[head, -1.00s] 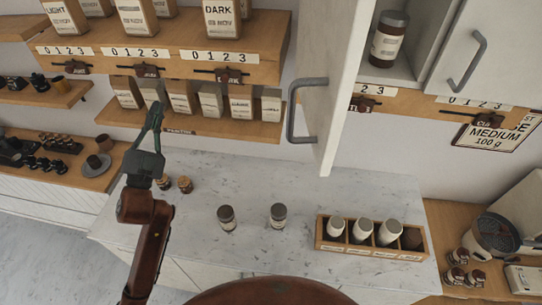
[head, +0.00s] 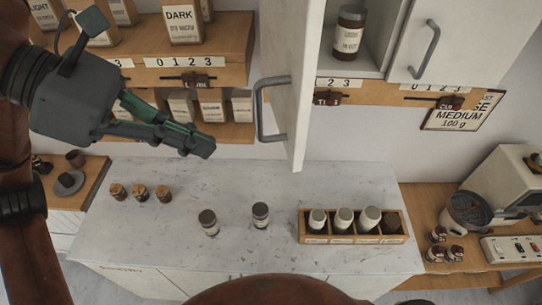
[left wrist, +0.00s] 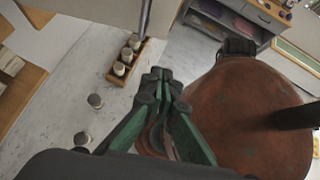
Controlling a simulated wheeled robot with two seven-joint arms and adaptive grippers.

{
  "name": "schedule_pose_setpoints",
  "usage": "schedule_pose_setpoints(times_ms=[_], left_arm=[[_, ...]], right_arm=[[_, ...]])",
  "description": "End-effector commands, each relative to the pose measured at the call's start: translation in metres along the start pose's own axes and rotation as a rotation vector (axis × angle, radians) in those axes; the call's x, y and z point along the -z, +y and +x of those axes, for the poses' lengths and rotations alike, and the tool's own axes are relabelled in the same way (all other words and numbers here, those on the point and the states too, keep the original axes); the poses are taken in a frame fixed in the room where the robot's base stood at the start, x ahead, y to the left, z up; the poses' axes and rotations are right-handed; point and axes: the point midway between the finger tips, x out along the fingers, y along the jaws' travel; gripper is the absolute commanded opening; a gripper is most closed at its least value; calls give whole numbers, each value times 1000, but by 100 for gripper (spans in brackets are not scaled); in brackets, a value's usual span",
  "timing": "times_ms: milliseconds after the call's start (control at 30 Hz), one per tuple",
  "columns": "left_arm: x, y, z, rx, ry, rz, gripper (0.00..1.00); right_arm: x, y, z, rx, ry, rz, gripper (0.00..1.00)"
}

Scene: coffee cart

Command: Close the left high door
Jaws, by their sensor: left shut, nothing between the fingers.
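The left high door (head: 292,65) is a white cabinet door with a grey bar handle (head: 259,110) on its face. It stands swung open, sticking out toward me, and the cabinet beside it shows a jar (head: 347,35) inside. My left gripper (head: 205,148) is shut and empty, to the left of the door handle and apart from it in the picture. It also shows in the left wrist view (left wrist: 160,76), fingertips together. My right gripper is not in view.
The right high door (head: 424,42) is shut. Below is a marble counter (head: 150,235) with loose jars (head: 208,222) and a wooden rack (head: 314,239) of jars. Wooden shelves (head: 225,75) with coffee bags are behind my left gripper. A coffee machine (head: 500,180) stands at right.

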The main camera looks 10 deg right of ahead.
Motion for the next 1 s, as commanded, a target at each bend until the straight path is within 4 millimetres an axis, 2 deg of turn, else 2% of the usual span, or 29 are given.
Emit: schedule_pose_setpoints(times_ms=[100,233,633,800,1000], left_arm=[[2,1,1,-23,31,8,0],[3,1,16,-21,34,7,0],[4,1,95,-18,31,8,0],[-13,2,113,-19,28,9,0],[-21,2,125,-21,29,8,0]], right_arm=[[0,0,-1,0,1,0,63],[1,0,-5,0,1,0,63],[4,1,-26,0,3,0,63],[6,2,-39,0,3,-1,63],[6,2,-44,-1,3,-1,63]])
